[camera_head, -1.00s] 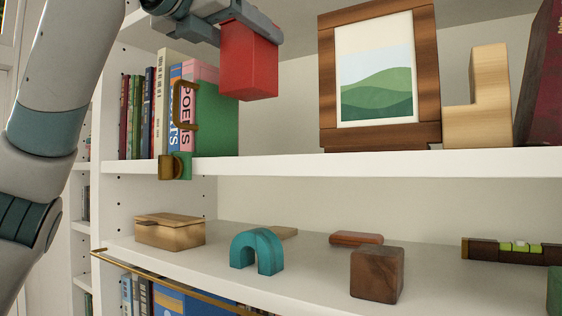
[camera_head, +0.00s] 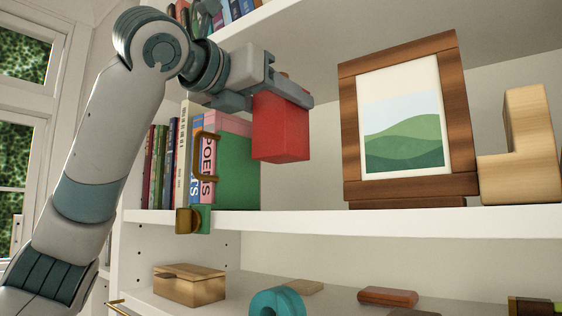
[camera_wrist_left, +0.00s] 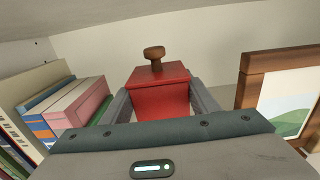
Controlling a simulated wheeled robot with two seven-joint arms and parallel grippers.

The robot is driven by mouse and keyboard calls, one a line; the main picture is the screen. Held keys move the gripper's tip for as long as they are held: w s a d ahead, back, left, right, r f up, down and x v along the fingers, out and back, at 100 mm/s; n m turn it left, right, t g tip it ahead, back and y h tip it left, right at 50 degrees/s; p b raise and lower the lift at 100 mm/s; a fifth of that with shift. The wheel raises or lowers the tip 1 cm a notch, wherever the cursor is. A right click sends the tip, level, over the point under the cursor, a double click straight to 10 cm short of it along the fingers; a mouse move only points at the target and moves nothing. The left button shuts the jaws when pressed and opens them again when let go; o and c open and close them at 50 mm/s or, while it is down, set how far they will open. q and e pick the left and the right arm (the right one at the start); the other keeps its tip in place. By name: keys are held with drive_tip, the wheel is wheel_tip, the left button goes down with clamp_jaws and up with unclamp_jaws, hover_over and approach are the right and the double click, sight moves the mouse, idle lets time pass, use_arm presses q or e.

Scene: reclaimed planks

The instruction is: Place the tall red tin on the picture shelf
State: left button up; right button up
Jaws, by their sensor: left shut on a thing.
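The tall red tin (camera_head: 281,130) is held upright in my left gripper (camera_head: 285,92), above the picture shelf (camera_head: 330,222). The fingers close on its upper part, and its bottom is clear of the shelf board. It hangs between the row of books and the framed picture (camera_head: 402,125). In the left wrist view the red tin (camera_wrist_left: 160,92) sits between both fingers, with a brown knob on its lid. My right gripper is in neither view.
Books (camera_head: 175,165) and a green block-like bookend or book (camera_head: 238,172) stand left of the tin. A pale wooden L-shaped piece (camera_head: 525,150) stands at right. The board between green block and picture frame is clear. A shelf above limits height. A wooden box (camera_head: 190,287) lies below.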

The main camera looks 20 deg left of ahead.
sight(269, 148)
use_arm(q)
wheel_tip(269, 148, down, 3)
drive_tip(key=shift+s+a+r+p, duration=0.1)
drive_tip(key=shift+s+a+p, duration=0.05)
drive_tip(key=shift+p, duration=0.25)
drive_tip(key=shift+f, duration=0.45)
drive_tip(key=shift+f, duration=0.1)
drive_tip(key=shift+f+p, duration=0.75)
drive_tip(key=shift+f, duration=1.2)
drive_tip(key=shift+f, duration=0.2)
